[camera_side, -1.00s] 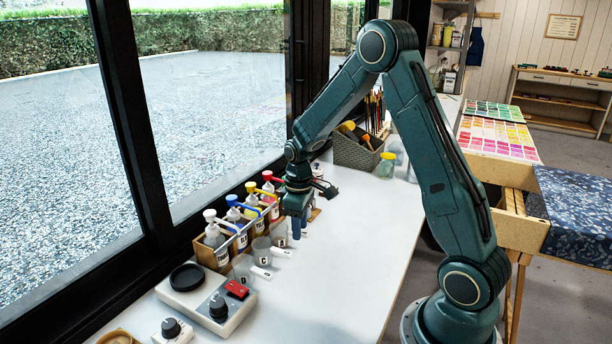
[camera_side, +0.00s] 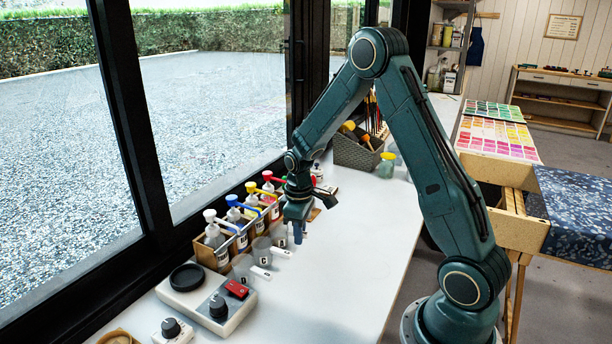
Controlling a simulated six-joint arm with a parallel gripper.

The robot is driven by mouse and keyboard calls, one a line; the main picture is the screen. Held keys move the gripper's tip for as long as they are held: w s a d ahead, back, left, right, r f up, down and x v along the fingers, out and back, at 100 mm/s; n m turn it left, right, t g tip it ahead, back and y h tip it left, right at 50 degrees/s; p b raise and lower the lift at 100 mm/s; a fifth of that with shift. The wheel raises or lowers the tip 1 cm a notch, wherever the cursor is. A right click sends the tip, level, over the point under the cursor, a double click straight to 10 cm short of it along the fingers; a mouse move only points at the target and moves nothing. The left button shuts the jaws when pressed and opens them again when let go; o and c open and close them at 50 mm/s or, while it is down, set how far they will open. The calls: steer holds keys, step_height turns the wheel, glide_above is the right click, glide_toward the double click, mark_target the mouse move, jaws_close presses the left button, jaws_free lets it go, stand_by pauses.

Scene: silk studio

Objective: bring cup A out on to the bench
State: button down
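Clear cups stand in a row in front of the bottle rack, with small lettered tags by them. The near cup (camera_side: 242,267) and the middle cup (camera_side: 261,249) are clear of my gripper. A farther cup (camera_side: 277,233) stands close to the left of my gripper (camera_side: 297,236). The letters are too small to read surely, so I cannot tell which is cup A. My gripper points down, its fingers low beside the far end of the row. The fingers overlap in this view, and whether they hold a cup does not show.
A wooden rack (camera_side: 207,256) of pump bottles with coloured tops stands behind the cups. A scale-like device (camera_side: 206,305) with a black round plate is at the near end. A grey basket (camera_side: 357,154) stands beyond my gripper. The white bench (camera_side: 345,250) is clear to the right.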

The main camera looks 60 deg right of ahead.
steer(key=shift+r, duration=0.3)
steer(key=shift+r, duration=0.85)
steer(key=shift+r, duration=0.1)
steer(key=shift+r, duration=2.35)
steer(key=shift+f, duration=2.4)
steer(key=shift+r, duration=0.2)
steer(key=shift+r, duration=1.15)
